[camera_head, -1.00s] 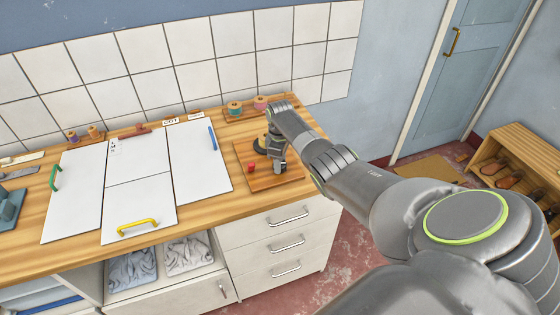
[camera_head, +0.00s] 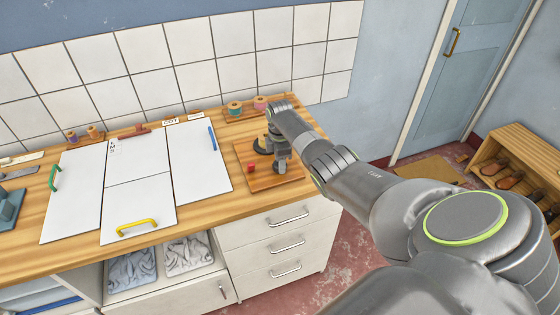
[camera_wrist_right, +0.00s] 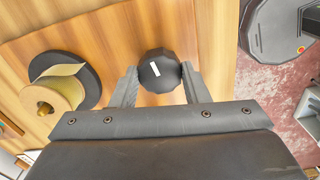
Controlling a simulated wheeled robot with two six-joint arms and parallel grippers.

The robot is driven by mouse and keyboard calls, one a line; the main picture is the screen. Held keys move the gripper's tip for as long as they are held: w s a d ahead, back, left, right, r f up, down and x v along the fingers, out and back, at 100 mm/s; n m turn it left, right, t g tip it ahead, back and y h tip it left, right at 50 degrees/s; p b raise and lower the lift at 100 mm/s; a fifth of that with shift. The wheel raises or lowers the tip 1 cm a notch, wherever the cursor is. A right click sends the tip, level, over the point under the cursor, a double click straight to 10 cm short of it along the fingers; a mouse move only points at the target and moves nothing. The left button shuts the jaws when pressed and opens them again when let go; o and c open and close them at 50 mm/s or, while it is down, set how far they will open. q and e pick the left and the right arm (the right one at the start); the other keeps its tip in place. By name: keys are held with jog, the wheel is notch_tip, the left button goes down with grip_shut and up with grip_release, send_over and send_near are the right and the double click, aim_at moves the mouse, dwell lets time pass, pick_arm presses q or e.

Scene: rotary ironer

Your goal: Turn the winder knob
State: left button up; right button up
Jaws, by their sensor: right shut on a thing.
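The winder knob (camera_wrist_right: 158,70) is dark and many-sided with a white mark on top. In the right wrist view it sits between the two fingers of my right gripper (camera_wrist_right: 157,84), which is shut on it. In the head view my right gripper (camera_head: 279,165) reaches down onto the wooden winder board (camera_head: 262,181) at the right end of the counter. The knob is hidden or too small to make out there. Beside the knob, in the wrist view, a spool (camera_wrist_right: 55,95) with a yellowish winding stands on a dark disc. My left gripper is not in view.
A red button (camera_head: 250,167) is on the board's left part. White panels with green, yellow (camera_head: 137,227) and blue handles lie to the left. Thread spools (camera_head: 235,108) stand behind the board. The counter's right edge is close to the board.

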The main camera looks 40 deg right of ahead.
dwell(0.3)
jog(key=o, duration=1)
jog(key=shift+c, duration=0.2)
jog(key=shift+r, duration=0.1)
notch_tip(320, 180, up, 17)
jog(key=b, duration=0.2)
jog(key=shift+r, duration=0.15)
